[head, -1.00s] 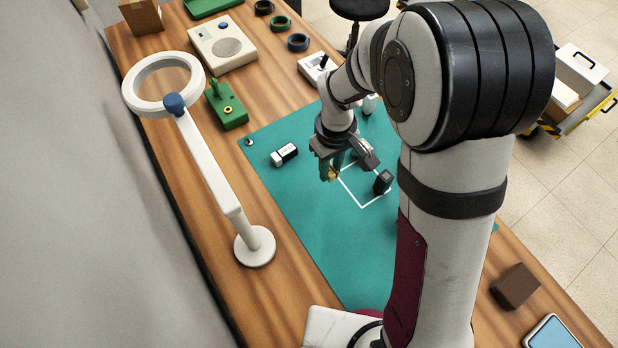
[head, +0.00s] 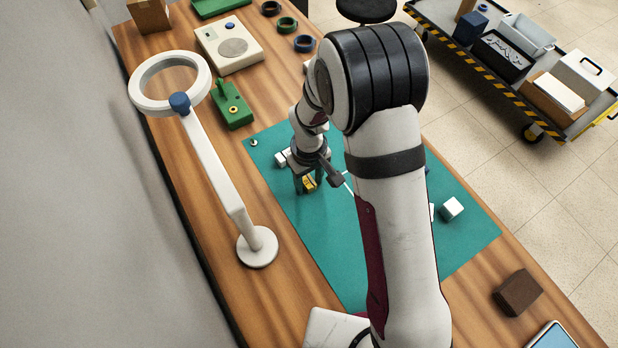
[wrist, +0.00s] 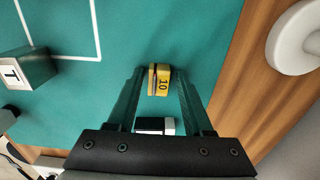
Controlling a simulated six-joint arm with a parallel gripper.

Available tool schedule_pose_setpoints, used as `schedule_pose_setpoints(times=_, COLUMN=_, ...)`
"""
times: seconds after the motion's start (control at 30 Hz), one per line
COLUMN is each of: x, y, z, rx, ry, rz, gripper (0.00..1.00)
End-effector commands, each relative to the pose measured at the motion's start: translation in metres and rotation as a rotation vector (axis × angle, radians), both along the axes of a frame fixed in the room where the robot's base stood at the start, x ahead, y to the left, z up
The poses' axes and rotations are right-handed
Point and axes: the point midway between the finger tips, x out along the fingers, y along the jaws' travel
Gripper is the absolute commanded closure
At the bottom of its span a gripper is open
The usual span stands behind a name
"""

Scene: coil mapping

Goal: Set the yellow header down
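In the head view the header (head: 309,184) shows as a small yellow patch at the fingertips of my gripper (head: 308,187), low over the left part of the green mat (head: 330,250). I cannot tell whether its underside touches the mat.
A black-and-white block (wrist: 154,125) lies close by, partly hidden by my gripper. A dark block marked "T" (wrist: 28,70) stands by the white outline (wrist: 97,30). The ring lamp's base (head: 257,247) is on the wood left of the mat. A white cube (head: 452,208) lies right.

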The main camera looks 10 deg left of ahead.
Motion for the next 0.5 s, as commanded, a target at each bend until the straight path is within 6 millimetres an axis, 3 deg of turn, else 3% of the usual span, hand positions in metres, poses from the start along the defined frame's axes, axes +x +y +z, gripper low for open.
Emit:
schedule_pose_setpoints(times=0.33, x=0.000, y=0.000, z=0.004, rx=0.001, ry=-0.001, rz=0.001, gripper=0.44)
schedule_pose_setpoints(times=0.5, x=0.001, y=0.000, z=0.036, rx=0.003, ry=-0.004, rz=0.000, gripper=0.44)
